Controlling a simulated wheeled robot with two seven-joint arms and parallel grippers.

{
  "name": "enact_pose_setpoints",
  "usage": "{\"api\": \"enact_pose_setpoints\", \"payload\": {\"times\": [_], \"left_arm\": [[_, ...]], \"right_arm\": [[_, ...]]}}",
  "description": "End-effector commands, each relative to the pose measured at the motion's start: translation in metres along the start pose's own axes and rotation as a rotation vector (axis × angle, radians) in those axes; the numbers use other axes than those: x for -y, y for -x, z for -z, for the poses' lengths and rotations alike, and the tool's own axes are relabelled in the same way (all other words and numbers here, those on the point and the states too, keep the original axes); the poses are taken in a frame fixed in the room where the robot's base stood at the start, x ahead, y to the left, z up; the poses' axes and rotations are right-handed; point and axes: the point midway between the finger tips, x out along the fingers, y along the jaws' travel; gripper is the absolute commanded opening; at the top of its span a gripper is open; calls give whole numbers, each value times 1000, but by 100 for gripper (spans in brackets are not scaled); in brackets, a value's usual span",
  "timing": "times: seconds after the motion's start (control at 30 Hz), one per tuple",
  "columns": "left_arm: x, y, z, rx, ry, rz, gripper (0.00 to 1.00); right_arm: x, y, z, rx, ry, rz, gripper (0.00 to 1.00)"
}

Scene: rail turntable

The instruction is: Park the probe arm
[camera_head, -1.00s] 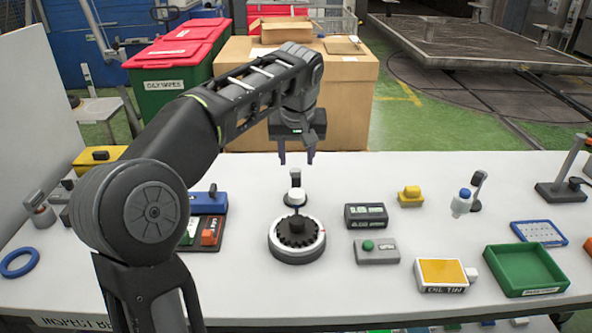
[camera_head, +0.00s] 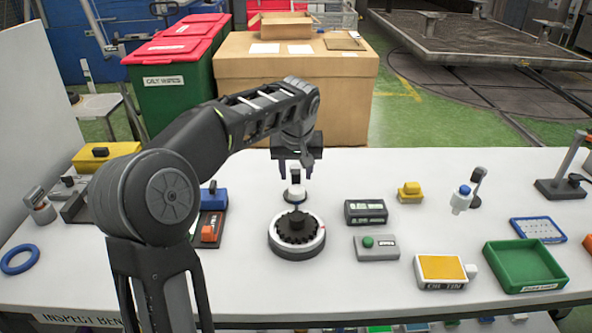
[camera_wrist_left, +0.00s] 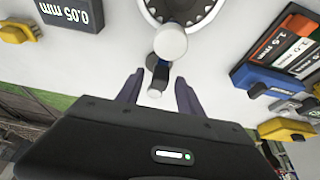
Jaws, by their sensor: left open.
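The turntable (camera_head: 312,247) is a round grey base with a white rim, and a black gear (camera_head: 296,229) sits on it. The probe arm (camera_head: 294,195) stands at the turntable's far edge; in the head view its white rounded part shows below my gripper. In the left wrist view the probe arm's white round top (camera_wrist_left: 171,42) overlaps the turntable (camera_wrist_left: 205,12), with a dark piece and a small white knob beside it. My left gripper (camera_head: 294,176) is open above the probe arm, and its fingers (camera_wrist_left: 155,85) lie either side of the small knob. I cannot tell whether they touch it.
Right of the turntable are a dark gauge box (camera_head: 366,212), a grey box with a green button (camera_head: 377,248), a yellow block (camera_head: 410,192) and an oil tin (camera_head: 441,271). A green tray (camera_head: 524,267) lies further right. A blue block (camera_head: 212,199) is left.

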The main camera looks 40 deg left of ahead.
Motion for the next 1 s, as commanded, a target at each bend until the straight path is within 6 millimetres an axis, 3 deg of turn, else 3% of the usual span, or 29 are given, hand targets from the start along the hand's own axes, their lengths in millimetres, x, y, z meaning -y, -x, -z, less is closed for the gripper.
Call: {"api": "enact_pose_setpoints", "payload": {"times": [0.07,0.6,1.0], "left_arm": [[0,0,0,0,0,0,44],[0,0,0,0,0,0,0],[0,0,0,0,0,0,0]], "right_arm": [[0,0,0,0,0,0,0],[0,0,0,0,0,0,0],[0,0,0,0,0,0,0]]}}
